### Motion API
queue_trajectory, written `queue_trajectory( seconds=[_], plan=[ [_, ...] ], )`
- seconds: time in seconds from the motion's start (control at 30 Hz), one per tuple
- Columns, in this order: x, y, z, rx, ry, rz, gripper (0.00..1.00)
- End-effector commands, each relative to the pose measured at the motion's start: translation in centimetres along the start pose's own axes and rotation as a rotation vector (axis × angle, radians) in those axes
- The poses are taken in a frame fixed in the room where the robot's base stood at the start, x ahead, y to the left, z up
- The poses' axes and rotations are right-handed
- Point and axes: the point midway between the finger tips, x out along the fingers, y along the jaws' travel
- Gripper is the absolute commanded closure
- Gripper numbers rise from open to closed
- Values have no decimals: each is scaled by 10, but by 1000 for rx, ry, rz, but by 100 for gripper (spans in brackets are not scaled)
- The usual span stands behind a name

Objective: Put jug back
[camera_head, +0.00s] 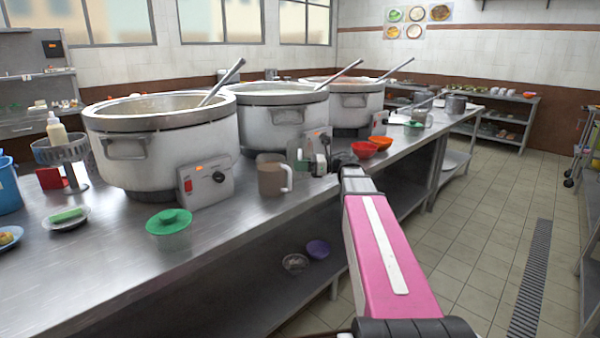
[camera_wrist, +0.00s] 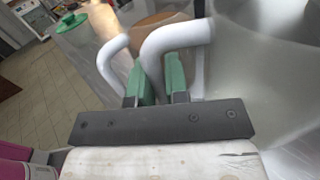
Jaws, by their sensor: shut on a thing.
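The brown jug (camera_head: 270,178) with a white handle (camera_head: 288,177) is upright at the front of the steel counter, right of the nearest stockpot's control box. I cannot tell whether its base touches the counter. My gripper (camera_head: 303,157) reaches in from the right at the jug's handle side. In the wrist view, the green-tipped fingers of my gripper (camera_wrist: 155,82) are shut on the white handle (camera_wrist: 178,38). Part of the brown jug body (camera_wrist: 160,18) shows beyond the handle; the rest is hidden or out of frame.
Three large stockpots with ladles stand along the counter; the nearest (camera_head: 160,150) is left of the jug. A green lid (camera_head: 168,221) lies left of the jug near the front edge. Red and orange bowls (camera_head: 364,149) sit to the right. Bare counter (camera_head: 110,255) lies at front left.

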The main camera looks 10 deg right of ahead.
Motion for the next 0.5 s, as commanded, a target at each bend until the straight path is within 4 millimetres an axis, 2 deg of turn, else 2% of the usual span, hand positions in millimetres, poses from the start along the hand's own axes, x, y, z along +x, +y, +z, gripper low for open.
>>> queue_trajectory(
  seconds=[0.2, 0.5],
  plan=[
    [0, -1, -24, 1, -1, 0, 100],
    [0, -1, -25, -1, -1, 0, 100]
  ],
)
